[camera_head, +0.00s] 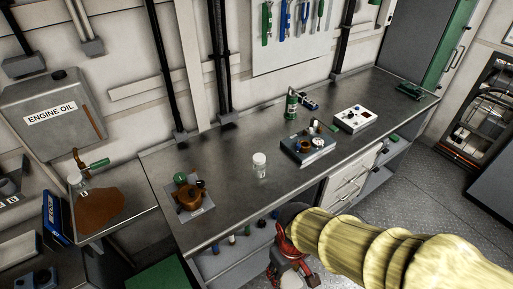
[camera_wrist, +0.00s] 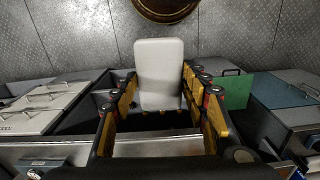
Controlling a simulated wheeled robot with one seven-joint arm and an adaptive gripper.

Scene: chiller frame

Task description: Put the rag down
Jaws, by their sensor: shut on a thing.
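A pale, rounded, flat block-shaped thing, which looks like the folded rag (camera_wrist: 160,56), sits between the fingers of my gripper (camera_wrist: 159,80) in the wrist view. My gripper is shut on it, with black and yellow fingers on both sides. In the head view my gripper (camera_head: 290,262) is low, in front of the long workbench's front edge, at the end of my yellow-sleeved arm. There the rag cannot be told clearly from the gripper.
The grey workbench (camera_head: 225,172) bears a small clear jar (camera_head: 259,165), a brown pot-like part (camera_head: 189,196), a blue tray of parts (camera_head: 307,149) and a white box (camera_head: 354,119). A brown patch (camera_head: 100,211) lies on the left side table. Bare bench top surrounds the jar.

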